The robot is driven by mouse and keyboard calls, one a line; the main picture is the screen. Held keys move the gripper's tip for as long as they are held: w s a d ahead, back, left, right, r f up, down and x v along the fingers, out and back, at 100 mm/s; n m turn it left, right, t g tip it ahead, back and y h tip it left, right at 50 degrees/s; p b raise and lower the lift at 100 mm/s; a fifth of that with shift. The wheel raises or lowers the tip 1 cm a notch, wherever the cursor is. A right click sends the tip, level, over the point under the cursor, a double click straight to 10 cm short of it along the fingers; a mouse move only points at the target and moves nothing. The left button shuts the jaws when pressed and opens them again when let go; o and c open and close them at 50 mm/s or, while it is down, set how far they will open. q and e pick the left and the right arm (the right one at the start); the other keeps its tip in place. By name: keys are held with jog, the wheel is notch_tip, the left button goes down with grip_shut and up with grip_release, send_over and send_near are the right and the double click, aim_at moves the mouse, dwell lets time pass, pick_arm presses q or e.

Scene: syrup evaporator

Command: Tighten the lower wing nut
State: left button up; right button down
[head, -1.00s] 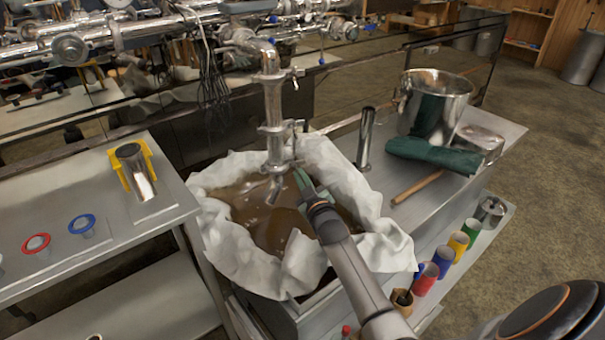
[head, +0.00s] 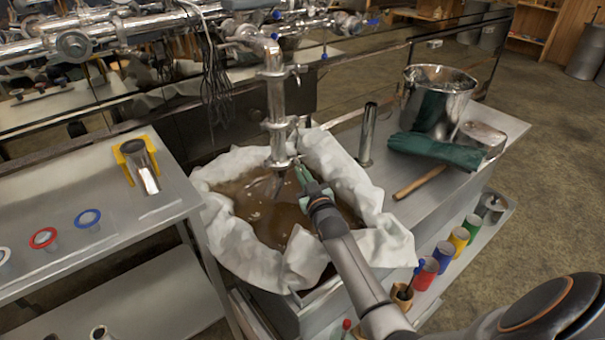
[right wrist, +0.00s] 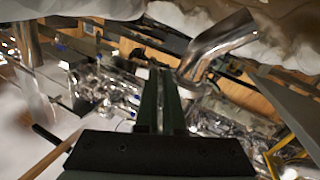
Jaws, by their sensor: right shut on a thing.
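A steel pipe (head: 276,98) hangs upright over the cloth-lined tank, with clamps along it. The lower clamp (head: 281,162) sits just above the angled spout (head: 279,183). My right gripper (head: 303,178) is at the right side of this clamp, shut on the lower wing nut, which its fingers mostly hide. In the right wrist view, the two dark green fingers (right wrist: 160,85) are close together with a thin bright strip between them. The spout (right wrist: 220,42) shows beside the fingertips there. My left gripper is not in view.
White cloth (head: 238,245) lines the tank of brown syrup (head: 262,212) below the gripper. A side table (head: 120,205) stands left.

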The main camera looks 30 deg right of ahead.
jog(key=c, duration=1)
grip_release()
jog(key=shift+w+a+r, duration=0.1)
jog(key=shift+a+r, duration=0.05)
jog(key=shift+r, duration=0.25)
jog(key=shift+o, duration=0.2)
jog(key=shift+f, duration=0.15)
jog(key=p+v, duration=0.1)
jog(key=v, duration=0.6)
jog(key=shift+s, duration=0.3)
jog(key=shift+c, duration=0.2)
